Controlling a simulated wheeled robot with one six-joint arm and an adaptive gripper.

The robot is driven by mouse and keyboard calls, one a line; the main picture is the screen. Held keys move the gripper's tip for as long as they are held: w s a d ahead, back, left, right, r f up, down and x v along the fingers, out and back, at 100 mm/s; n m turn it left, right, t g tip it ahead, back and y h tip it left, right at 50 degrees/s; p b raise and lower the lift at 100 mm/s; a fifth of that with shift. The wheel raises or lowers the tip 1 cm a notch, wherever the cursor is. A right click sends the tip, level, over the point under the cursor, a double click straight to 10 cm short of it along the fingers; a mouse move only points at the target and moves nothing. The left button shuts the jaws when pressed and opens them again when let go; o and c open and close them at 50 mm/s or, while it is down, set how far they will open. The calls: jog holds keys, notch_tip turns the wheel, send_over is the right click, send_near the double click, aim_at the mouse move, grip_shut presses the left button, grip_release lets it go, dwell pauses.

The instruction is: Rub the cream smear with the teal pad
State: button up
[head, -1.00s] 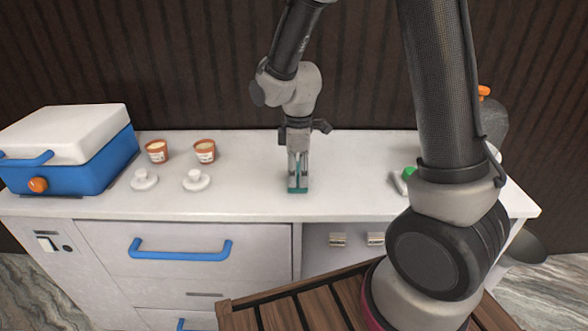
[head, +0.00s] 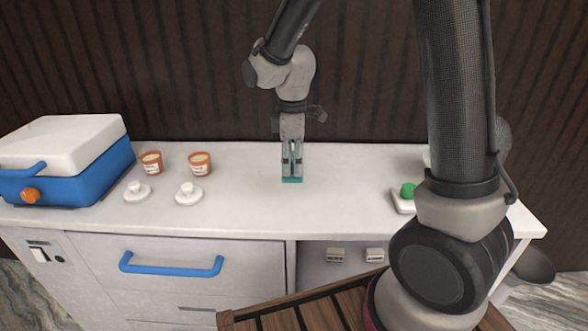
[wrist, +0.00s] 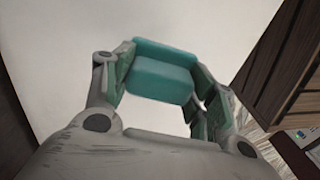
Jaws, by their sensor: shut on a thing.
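My gripper (head: 292,172) points down over the middle of the white counter, shut on the teal pad (head: 292,180). The pad's lower edge is at or very near the counter top; I cannot tell whether it touches. In the wrist view the teal pad (wrist: 162,72) sits between the two fingers of my gripper (wrist: 160,85), with pale counter beyond it. I cannot make out the cream smear in any view; it may be under the pad or too pale against the white counter.
The white counter (head: 330,215) is clear around the pad. At left stand a blue and white cooler (head: 75,175), two orange cups (head: 200,163) and two white lidded knobs (head: 188,193). At right a green item (head: 407,190) sits on a white dish, partly behind my arm.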

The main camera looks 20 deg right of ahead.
jog(key=shift+r, duration=1.35)
